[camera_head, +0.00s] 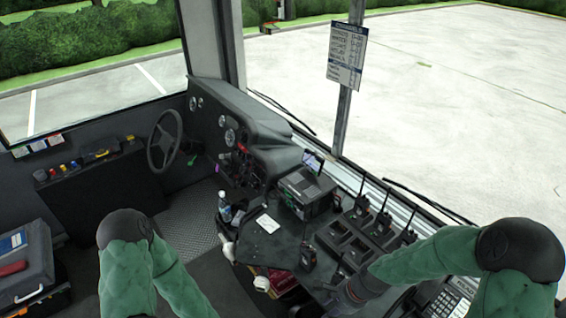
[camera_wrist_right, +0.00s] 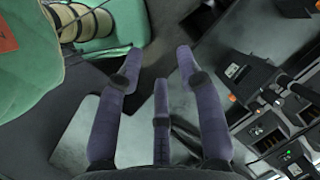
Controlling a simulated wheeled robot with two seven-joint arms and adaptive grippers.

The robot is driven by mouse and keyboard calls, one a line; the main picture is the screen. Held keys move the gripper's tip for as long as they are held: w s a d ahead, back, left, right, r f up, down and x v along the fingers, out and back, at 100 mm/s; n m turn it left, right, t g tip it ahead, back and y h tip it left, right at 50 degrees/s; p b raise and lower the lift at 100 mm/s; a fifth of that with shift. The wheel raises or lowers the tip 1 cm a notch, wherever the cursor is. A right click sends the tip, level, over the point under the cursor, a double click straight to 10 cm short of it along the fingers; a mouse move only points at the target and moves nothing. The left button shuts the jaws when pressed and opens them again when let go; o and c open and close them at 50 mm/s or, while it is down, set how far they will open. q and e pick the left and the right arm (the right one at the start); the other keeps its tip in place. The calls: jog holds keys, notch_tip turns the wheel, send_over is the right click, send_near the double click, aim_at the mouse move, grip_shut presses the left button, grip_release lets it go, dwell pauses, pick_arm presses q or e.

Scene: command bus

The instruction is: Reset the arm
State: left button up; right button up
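My right arm (camera_head: 425,260) comes in from the right with a green sleeve and reaches left over the console's near edge. Its wrist (camera_head: 355,290) is beside the radio chargers. My right gripper (camera_wrist_right: 160,65) has three purple-grey fingers spread apart in the wrist view, with nothing between them. My left arm (camera_head: 128,275), also green-sleeved, is bent at the lower left of the head view. Its gripper is not in view.
Several handheld radios stand in chargers (camera_head: 358,250) on the dark console, close to my right wrist. A printer-like device (camera_head: 306,192), bottle (camera_head: 224,207) and white paper (camera_head: 267,223) are farther left. A steering wheel (camera_head: 164,140) is behind. A toolbox (camera_head: 25,268) is at far left.

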jog(key=s+a+f+n+b, duration=0.1)
jog(key=s+f+n+b, duration=0.2)
jog(key=f, duration=0.4)
jog(key=s+a+f+n+b, duration=0.2)
jog(key=f+n, duration=0.3)
jog(key=f, duration=0.3)
jog(key=s+a+f+n+b, duration=0.1)
jog(key=s+f+n+b, duration=0.2)
jog(key=f, duration=0.5)
jog(key=shift+s+a+n+b, duration=0.25)
jog(key=shift+s+n+b, duration=0.15)
jog(key=shift+b, duration=0.2)
